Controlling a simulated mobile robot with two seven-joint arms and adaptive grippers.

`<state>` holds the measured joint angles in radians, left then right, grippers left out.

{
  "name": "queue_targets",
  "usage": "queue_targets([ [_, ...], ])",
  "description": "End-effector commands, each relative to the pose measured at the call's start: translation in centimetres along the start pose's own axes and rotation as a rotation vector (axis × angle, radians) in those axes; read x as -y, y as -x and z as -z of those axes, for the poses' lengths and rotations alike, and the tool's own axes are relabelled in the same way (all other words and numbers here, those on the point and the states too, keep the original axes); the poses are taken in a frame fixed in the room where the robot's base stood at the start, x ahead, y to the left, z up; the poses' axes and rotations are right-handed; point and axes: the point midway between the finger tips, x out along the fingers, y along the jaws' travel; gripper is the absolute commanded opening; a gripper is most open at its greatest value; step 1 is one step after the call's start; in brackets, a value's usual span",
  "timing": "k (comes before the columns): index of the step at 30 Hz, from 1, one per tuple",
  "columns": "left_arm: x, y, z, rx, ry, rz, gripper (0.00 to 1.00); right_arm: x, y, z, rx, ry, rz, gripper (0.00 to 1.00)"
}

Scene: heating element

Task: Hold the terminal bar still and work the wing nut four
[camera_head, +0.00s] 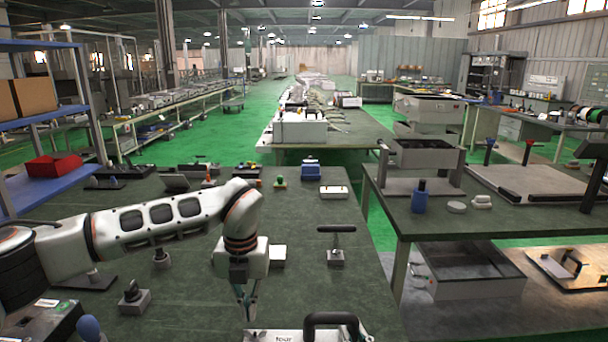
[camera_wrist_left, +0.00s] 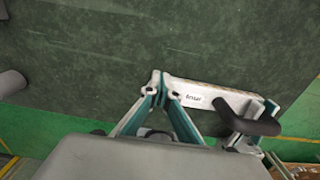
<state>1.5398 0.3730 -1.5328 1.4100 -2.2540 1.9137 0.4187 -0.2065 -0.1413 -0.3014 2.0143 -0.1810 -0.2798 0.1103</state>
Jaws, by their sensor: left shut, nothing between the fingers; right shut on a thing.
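A pale block marked "four" (camera_head: 283,337) lies at the bottom edge of the head view, cut off. It shows whole-length in the left wrist view as a white bar (camera_wrist_left: 205,97). A thick dark curved piece (camera_head: 330,319) stands at its right end. My left gripper (camera_head: 247,312) points down beside the block's left end, its teal fingertips (camera_wrist_left: 157,76) together and empty. Whether they touch the block is unclear. Teal and white fingers of my right gripper (camera_wrist_left: 248,118) are at the bar's right end, shut on it, partly hidden by the dark piece. No wing nut is clearly visible.
The green-grey bench (camera_head: 200,290) has free room left of the block. A small stand with a black crossbar (camera_head: 336,243), a white box (camera_head: 278,256) and a small knobbed block (camera_head: 134,298) stand on it. A second bench (camera_head: 470,222) is at right.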

Motion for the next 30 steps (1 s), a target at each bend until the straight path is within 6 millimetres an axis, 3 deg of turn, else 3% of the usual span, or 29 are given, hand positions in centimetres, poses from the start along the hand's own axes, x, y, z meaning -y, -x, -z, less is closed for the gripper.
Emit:
queue_targets([
  [30,0.43,0.04,0.94,0.000,0.000,0.000,0.00,0.00,0.00,0.05,-0.001,0.000,0.000,0.00],
])
